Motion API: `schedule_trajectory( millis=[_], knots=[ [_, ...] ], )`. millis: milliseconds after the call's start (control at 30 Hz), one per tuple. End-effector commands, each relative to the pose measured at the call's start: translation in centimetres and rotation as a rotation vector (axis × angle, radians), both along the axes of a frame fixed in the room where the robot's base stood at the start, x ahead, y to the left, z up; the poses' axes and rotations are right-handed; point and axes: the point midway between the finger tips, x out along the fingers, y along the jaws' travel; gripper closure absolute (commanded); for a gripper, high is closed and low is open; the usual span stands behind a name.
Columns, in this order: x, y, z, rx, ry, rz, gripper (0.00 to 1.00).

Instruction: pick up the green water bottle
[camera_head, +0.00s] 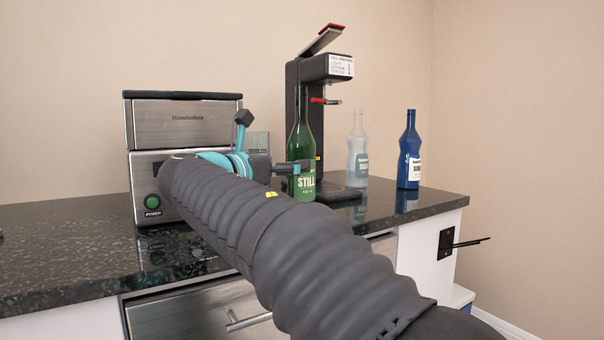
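The green water bottle (303,147) stands upright on the dark counter, with a label reading "STILL" on its lower part. My gripper (296,168) is at the bottle's left side, at about the height of the label's top. A dark finger with a teal part overlaps the bottle's lower body. My arm hides most of the gripper. I cannot tell whether the fingers are closed on the bottle or just beside it.
A black press-like machine (340,68) stands right behind the bottle. A clear bottle (358,148) and a blue bottle (409,150) stand to the right. A steel appliance (185,122) is at the left. The counter (60,240) is clear at front left.

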Motion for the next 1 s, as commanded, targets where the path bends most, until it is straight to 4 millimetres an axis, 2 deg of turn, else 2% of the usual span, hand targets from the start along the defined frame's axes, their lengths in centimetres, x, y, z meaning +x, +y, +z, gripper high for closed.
schedule_trajectory(
  millis=[267, 600, 833, 1000],
  knots=[
    [1.2, -0.8, 0.1, 0.001, -0.001, -0.002, 0.07],
    [4.7, -3.1, 0.6, 0.0, 0.0, 0.0, 0.07],
    [4.8, -3.1, 0.6, 0.001, -0.001, 0.002, 0.07],
    [4.8, -3.2, 0.6, 0.001, -0.001, 0.001, 0.5]
  ],
)
